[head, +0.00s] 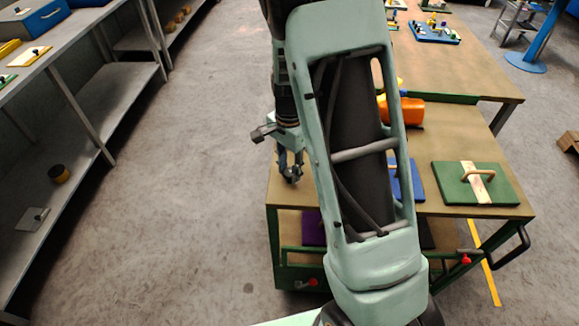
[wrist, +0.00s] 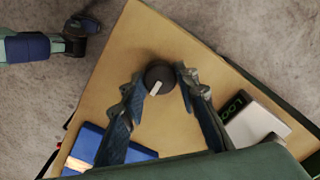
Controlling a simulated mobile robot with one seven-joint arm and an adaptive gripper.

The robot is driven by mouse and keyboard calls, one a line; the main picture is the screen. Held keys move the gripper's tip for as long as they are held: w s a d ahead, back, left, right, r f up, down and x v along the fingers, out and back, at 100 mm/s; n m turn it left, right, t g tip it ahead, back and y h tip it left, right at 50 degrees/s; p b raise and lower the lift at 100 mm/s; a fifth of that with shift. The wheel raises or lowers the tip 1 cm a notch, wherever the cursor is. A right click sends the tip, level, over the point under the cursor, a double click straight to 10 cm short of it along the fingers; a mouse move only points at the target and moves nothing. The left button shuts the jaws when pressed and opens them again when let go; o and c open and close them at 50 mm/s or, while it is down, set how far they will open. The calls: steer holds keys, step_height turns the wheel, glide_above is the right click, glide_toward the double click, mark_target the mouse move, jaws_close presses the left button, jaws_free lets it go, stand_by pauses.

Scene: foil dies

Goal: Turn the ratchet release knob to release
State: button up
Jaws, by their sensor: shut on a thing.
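The knob (wrist: 160,74) is a round black dial with a white pointer mark, seen from above in the wrist view near a corner of a tan tabletop. My gripper (wrist: 159,79) has one finger on each side of it and is shut on it. The pointer mark faces the lower left of the picture, towards my gripper's base. In the head view my gripper (head: 291,172) is low over the left end of the trolley top; the knob cannot be made out clearly there.
On the tan trolley top (head: 448,207) lie a green board (head: 449,187) with a wooden handle, a blue piece (head: 417,181) and an orange object (head: 410,112). The wrist view shows a light box (wrist: 257,123) with a green display. Grey shelving (head: 120,85) stands left across open floor.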

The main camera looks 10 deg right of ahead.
mark_target(290, 171)
steer(key=shift+m, duration=0.5)
steer(key=o, duration=1.1)
step_height(290, 171, up, 12)
steer(key=shift+r, duration=0.1)
steer(key=shift+d, duration=0.1)
